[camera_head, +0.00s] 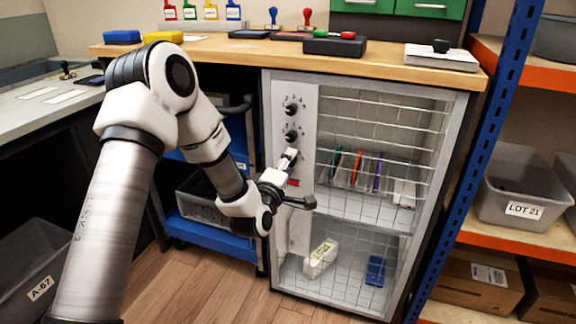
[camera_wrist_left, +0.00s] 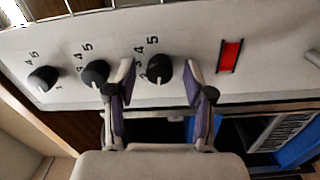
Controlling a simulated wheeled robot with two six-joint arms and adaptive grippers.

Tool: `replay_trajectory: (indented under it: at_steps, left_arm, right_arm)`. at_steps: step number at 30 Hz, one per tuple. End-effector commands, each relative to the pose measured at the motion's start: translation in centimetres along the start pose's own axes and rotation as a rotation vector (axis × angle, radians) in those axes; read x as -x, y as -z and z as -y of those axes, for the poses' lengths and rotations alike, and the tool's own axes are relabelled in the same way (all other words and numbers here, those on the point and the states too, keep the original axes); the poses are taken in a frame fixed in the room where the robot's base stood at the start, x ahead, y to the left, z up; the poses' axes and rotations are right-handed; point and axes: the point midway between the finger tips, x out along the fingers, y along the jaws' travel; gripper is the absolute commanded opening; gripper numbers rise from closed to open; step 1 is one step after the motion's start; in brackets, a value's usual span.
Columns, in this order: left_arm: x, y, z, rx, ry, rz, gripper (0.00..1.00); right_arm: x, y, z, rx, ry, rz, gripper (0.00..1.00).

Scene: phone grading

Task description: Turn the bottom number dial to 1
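The grey control panel (camera_wrist_left: 280,80) carries a row of black number dials. In the left wrist view the bottom dial (camera_wrist_left: 158,68) is the one beside the red rectangle, with figures printed round it and a pale mark pointing down in the picture; the exact setting is unclear. My left gripper (camera_wrist_left: 160,75) is open, with one finger on each side of this dial and a visible gap to both. In the head view my left gripper (camera_head: 290,158) is at the panel and hides the bottom dial. My right gripper is not in view.
The middle dial (camera_wrist_left: 95,73) is close to one finger; the top dial (camera_wrist_left: 43,77) is farther off. The red rectangle (camera_wrist_left: 230,57) lies beyond the other finger. A wire-fronted cabinet (camera_head: 455,130) is right of the panel, under a wooden worktop (camera_head: 390,68). A blue cart (camera_head: 215,230) stands left.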

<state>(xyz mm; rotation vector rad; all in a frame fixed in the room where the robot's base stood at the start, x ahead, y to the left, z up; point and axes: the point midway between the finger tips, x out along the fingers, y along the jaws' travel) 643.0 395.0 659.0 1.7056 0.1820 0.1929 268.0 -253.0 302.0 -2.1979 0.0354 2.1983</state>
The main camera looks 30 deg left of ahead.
Motion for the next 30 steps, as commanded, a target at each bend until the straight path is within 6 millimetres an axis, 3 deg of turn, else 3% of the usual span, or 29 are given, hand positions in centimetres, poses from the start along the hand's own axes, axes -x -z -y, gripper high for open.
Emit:
replay_trajectory:
  at_steps: [6,15,18,30]
  left_arm:
    - [0.8,0.0,0.1,0.001,0.001,0.0,0.53]
    - [6.4,0.0,0.1,0.001,0.003,0.001,0.53]
    - [7.3,0.0,0.1,0.001,0.001,0.0,0.53]
    - [7.5,0.0,0.0,0.0,0.0,0.0,0.53]
  right_arm:
    - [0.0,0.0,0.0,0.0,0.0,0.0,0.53]
    - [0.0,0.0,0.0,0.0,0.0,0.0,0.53]
    - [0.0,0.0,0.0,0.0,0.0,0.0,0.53]
    - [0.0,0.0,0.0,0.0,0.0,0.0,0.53]
